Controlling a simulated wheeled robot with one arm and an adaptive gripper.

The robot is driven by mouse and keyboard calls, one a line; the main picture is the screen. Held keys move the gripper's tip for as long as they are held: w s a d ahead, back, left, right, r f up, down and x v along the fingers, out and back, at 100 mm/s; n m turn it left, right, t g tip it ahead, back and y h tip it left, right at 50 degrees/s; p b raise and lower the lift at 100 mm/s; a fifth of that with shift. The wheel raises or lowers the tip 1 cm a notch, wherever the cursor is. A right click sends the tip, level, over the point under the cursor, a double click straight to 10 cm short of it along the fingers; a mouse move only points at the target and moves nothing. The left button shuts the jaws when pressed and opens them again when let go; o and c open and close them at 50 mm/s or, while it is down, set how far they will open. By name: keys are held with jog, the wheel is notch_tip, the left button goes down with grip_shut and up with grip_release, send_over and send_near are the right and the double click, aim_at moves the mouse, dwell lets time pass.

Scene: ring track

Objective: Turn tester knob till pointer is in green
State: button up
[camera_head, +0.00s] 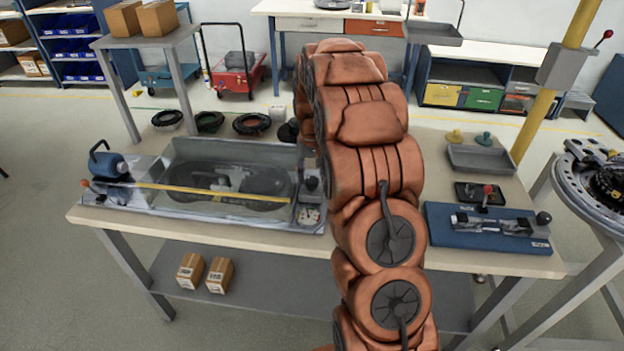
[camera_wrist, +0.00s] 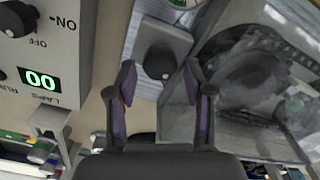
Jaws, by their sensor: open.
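The tester is a grey tray-like unit (camera_head: 160,205) with a clear-topped chamber on the table's left half. A dark knob (camera_head: 311,184) stands on its right end, with a small pale dial (camera_head: 309,216) in front of it. The dial's pointer and green zone are too small to read. In the wrist view, a black round knob (camera_wrist: 158,62) on a grey plate lies between the fingertips of my gripper (camera_wrist: 160,78). The fingers are open, with gaps visible on both sides of the knob. My arm hides the gripper in the head view.
A control box (camera_wrist: 45,60) with an ON/OFF knob and a green "00" laps display is close left in the wrist view. A blue fixture (camera_head: 490,236) and grey tray (camera_head: 481,158) sit right of my arm. Several dark rings (camera_head: 252,123) lie behind the tester.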

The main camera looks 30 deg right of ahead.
aim_at(312, 180)
jog(key=shift+f+p, duration=0.45)
jog(key=shift+f, duration=1.35)
jog(key=shift+c, duration=0.3)
jog(key=c, duration=0.8)
jog(key=shift+f+b, duration=0.1)
jog(key=shift+b, duration=0.25)
